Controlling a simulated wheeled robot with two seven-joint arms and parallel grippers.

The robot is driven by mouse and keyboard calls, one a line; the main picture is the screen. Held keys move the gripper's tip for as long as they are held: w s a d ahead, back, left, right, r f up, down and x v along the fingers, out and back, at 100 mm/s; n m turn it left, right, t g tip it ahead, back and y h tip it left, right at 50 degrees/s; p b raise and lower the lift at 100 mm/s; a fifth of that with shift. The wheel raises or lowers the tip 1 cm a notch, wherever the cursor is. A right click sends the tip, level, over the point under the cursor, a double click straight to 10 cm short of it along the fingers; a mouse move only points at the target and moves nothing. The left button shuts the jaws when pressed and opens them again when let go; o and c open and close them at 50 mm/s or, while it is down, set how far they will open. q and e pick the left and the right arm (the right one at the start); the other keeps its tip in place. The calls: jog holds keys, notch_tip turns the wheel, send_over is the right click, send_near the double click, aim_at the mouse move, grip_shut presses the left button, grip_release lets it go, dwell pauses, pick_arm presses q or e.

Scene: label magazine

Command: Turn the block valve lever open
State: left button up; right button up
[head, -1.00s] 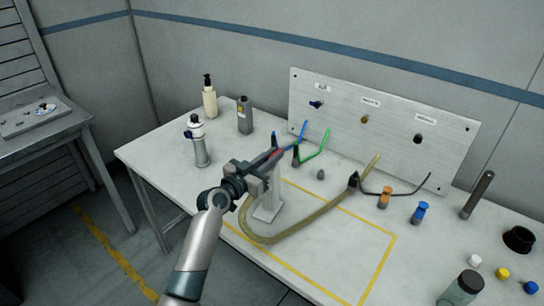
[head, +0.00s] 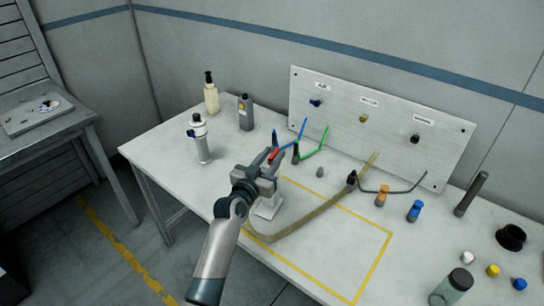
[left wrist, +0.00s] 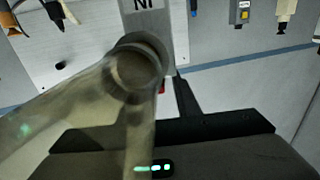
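The red lever (head: 274,154) shows as a small red piece at the fingers of my left gripper (head: 271,158). The fingers look spread, one on each side of the red piece; I cannot tell whether they touch it. The valve's white stand (head: 268,208) is partly hidden behind my gripper. In the left wrist view a thick translucent hose (left wrist: 85,95) and a round fitting cover much of the middle. A sliver of red (left wrist: 162,88) shows behind them, beside a dark finger. The lever's angle is mostly hidden. My right gripper is in neither view.
A grey panel (head: 450,150) with several ports stands along the back of the bench. Blue (head: 304,128) and green (head: 324,140) hoses rise near my gripper. The beige hose (head: 320,215) curves to the right. Bottles (head: 211,95) stand at back left.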

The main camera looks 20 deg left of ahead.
pick_arm(q)
jog(key=shift+s, duration=0.1)
jog(key=s+a+b, duration=0.2)
jog(key=s+b, duration=0.2)
jog(key=s, duration=1.3)
jog(key=shift+a, duration=0.25)
jog(key=shift+s+f, duration=0.1)
jog(key=shift+s, duration=0.05)
